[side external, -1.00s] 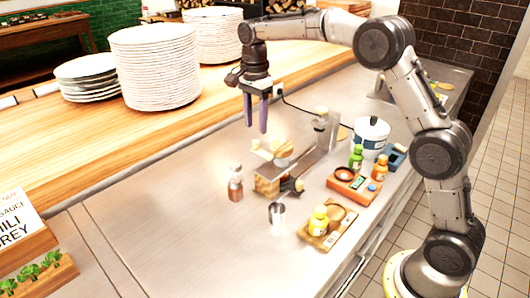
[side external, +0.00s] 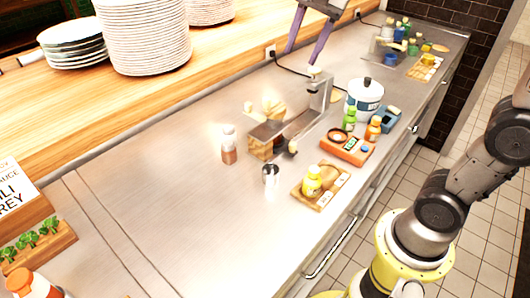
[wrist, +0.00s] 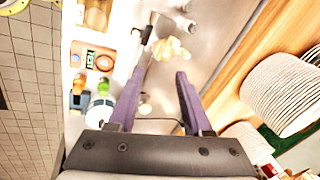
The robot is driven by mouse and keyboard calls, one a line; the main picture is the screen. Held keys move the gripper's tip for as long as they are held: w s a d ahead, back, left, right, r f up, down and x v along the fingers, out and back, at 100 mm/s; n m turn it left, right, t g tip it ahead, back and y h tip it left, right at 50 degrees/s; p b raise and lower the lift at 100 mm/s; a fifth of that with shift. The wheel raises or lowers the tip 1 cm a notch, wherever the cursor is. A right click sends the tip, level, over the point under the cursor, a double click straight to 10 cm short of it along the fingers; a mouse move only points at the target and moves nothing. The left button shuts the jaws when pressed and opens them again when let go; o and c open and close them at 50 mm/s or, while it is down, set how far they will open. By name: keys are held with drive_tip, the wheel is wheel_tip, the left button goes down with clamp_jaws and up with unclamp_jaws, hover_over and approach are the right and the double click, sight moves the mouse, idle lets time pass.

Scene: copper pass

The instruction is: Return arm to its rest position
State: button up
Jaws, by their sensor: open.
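My gripper (side external: 300,57) shows at the top edge of the side view, with its two purple fingers pointing down and spread apart. It is open, with nothing between the fingers, and hangs above the back of the steel counter (side external: 150,180). Most of my arm between the gripper and the lower links is out of frame. In the wrist view my gripper (wrist: 163,68) also shows spread fingers, with the counter and its items beyond them.
A metal stand (side external: 318,95) with food pieces is mid-counter. Plate stacks (side external: 145,40) stand on the wooden ledge.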

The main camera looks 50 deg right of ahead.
drive_tip(key=s+f+n+t, duration=0.1)
drive_tip(key=s+f+n, duration=0.5)
drive_tip(key=s+n, duration=0.1)
drive_tip(key=s+f+n+t, duration=0.1)
drive_tip(key=s+f+n, duration=0.4)
drive_tip(key=s, duration=0.5)
drive_tip(key=n, duration=0.2)
drive_tip(key=shift+s+a+f+n, duration=0.15)
drive_tip(key=shift+a+f+n, duration=0.1)
drive_tip(key=shift+f+n, duration=0.1)
